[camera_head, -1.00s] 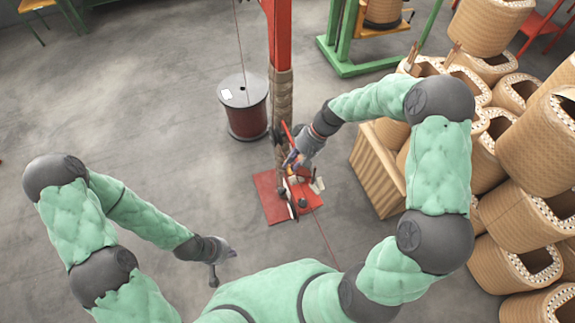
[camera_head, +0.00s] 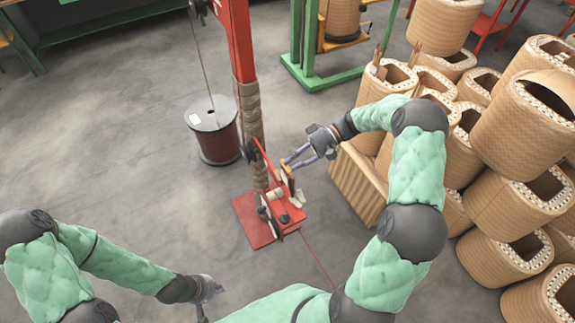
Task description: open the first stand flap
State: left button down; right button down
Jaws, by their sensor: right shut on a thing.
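The red stand (camera_head: 258,230) sits on the floor at the foot of the red post, with small rollers and plates on its base. A slim red flap (camera_head: 268,162) stands tilted on its upper part. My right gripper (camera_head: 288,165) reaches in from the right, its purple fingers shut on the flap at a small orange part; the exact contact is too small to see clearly. My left gripper (camera_head: 212,291) hangs low at the left, away from the stand; whether its fingers are apart cannot be told.
A dark red wire drum (camera_head: 216,142) stands left of the post (camera_head: 243,60). A tan ribbed crate (camera_head: 356,188) and stacked tan coils (camera_head: 490,205) crowd the right. A green frame (camera_head: 310,60) stands behind. Floor at left is clear. A thin wire runs from the stand towards me.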

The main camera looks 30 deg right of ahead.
jog(key=shift+s+d+f, duration=0.1)
jog(key=shift+d+f, duration=0.2)
jog(key=shift+f, duration=0.15)
jog(key=c, duration=1.4)
grip_release()
jog(key=shift+r, duration=0.2)
jog(key=shift+d, duration=0.15)
jog(key=v, duration=1.2)
